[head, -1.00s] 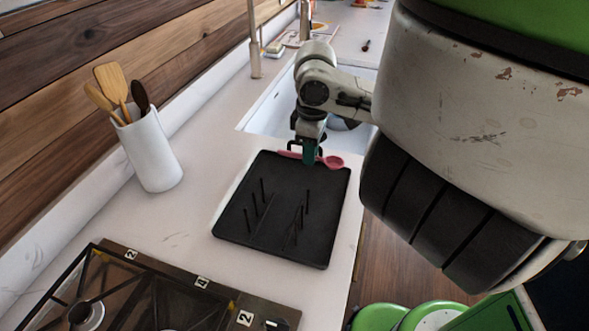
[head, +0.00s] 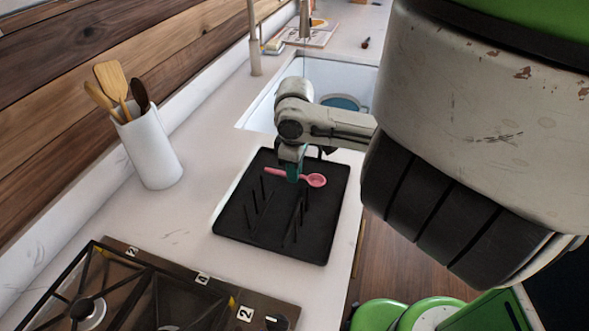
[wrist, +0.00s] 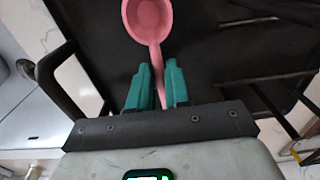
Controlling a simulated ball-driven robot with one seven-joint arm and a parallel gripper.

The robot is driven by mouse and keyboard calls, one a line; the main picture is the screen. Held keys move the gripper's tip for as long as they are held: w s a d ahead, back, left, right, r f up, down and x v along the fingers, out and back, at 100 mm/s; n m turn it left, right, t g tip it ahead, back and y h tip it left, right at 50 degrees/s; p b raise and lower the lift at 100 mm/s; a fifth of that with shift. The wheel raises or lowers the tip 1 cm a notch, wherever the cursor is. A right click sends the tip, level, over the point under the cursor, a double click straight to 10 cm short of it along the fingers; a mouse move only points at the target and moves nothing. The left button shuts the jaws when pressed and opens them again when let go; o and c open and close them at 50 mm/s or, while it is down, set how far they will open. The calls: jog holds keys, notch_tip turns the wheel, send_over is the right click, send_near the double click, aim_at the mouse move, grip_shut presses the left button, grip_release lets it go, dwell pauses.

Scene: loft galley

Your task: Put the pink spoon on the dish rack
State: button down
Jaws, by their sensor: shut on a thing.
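The pink spoon (head: 316,180) is in my gripper (head: 292,175), over the far part of the black dish rack (head: 270,240). The spoon lies roughly level, its bowl to the right and its handle end to the left. In the wrist view, the teal fingertips of my gripper (wrist: 157,84) are shut on the handle of the spoon (wrist: 148,18), with the bowl beyond them and the rack (wrist: 225,60) behind. I cannot tell whether the spoon touches the rack. The rack has several upright black prongs nearer the hob.
A white utensil holder (head: 150,150) stands left of the rack. A hob (head: 130,290) lies at the front left. A sink (head: 325,75) with a blue item (head: 342,102) in it lies behind the rack. The counter's right edge runs close beside the rack.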

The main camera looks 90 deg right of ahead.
jog(key=shift+f, duration=0.2)
jog(key=c, duration=1.1)
grip_release()
jog(key=shift+r, duration=0.1)
notch_tip(320, 180, up, 12)
jog(key=shift+r, duration=0.1)
